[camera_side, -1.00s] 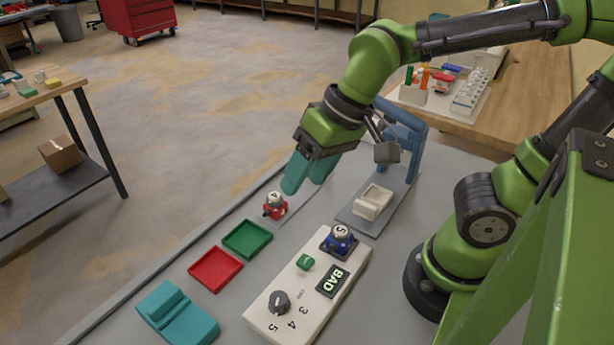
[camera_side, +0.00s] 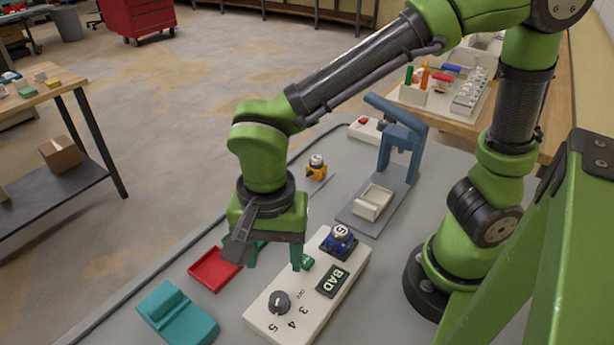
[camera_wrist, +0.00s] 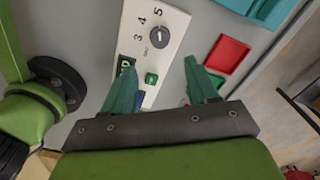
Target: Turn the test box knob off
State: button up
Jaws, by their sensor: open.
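The white test box (camera_side: 262,311) lies on the grey table, with a dark grey round knob (camera_side: 279,302) at its near end. The knob has marks 3, 4, 5 and OFF around it; it also shows in the wrist view (camera_wrist: 159,37). A dark display (camera_side: 333,281) reads BAD. A green button (camera_side: 307,262) sits beside it. A blue part marked 5 (camera_side: 339,239) sits in the socket at the far end. My gripper (camera_side: 275,262) is open, with teal fingers above the box near the green button. In the wrist view the fingers (camera_wrist: 163,88) are apart and empty.
A red tray (camera_side: 213,270) lies left of the box; the green tray behind is mostly hidden by my gripper. A teal block (camera_side: 177,315) lies at the near left. A blue press (camera_side: 398,145) and a yellow part (camera_side: 317,168) stand further back.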

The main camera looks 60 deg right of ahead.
aim_at(279, 298)
notch_tip(279, 298, down, 11)
jog(key=shift+f, duration=0.2)
jog(key=shift+c, duration=0.4)
jog(key=c, duration=1)
